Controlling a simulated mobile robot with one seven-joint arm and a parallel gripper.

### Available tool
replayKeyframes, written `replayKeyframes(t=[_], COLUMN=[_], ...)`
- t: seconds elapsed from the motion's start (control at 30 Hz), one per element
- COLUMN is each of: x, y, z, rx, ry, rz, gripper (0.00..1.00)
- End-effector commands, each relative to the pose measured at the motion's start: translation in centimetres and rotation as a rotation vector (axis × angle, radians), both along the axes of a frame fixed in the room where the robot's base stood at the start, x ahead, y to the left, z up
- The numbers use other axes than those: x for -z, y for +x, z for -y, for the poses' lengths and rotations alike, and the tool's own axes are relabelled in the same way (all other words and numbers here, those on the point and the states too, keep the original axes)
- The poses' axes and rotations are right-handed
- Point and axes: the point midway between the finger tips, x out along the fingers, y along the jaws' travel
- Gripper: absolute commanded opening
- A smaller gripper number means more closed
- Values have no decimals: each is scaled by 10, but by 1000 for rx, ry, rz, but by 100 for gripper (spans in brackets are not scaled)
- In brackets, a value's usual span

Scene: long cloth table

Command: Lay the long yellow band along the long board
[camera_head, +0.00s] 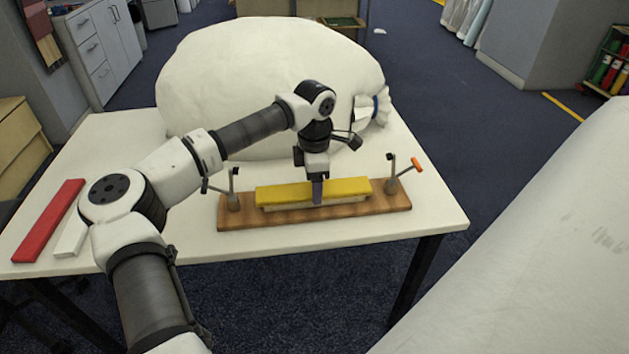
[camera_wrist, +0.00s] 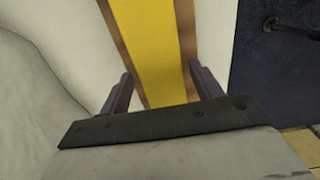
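The long yellow band (camera_head: 345,187) lies lengthwise over the middle of the long brown board (camera_head: 380,207). A pale strip shows under the band's near edge, between it and the board. My gripper (camera_head: 317,192) reaches down at the middle of the band, one finger showing in front of it. In the wrist view the yellow band (camera_wrist: 155,45) runs between my two fingers (camera_wrist: 162,90), with brown board edges along both sides. The fingers are spread, with a gap to the yellow on each side. The fingertips' exact height against the band is hard to tell.
Metal clamps stand at the board's left end (camera_head: 233,200) and right end (camera_head: 392,184), the right with an orange handle. A red strip (camera_head: 50,220) and a white strip (camera_head: 73,236) lie at the table's left. A big white sack (camera_head: 260,75) fills the back.

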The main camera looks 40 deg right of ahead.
Motion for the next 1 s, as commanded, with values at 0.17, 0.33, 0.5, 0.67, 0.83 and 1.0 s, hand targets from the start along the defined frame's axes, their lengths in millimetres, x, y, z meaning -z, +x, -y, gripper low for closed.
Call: replayKeyframes(t=[0.17,0.33,0.5,0.67,0.83,1.0], x=[0,0,-14,-47,-87,-118], y=[0,0,1,1,0,0], z=[0,0,0,0,0,0], rx=[0,0,-1,-1,1,-1], ry=[0,0,0,0,-1,-1], rz=[0,0,2,4,4,2], gripper=[76,76,76,76,76,76])
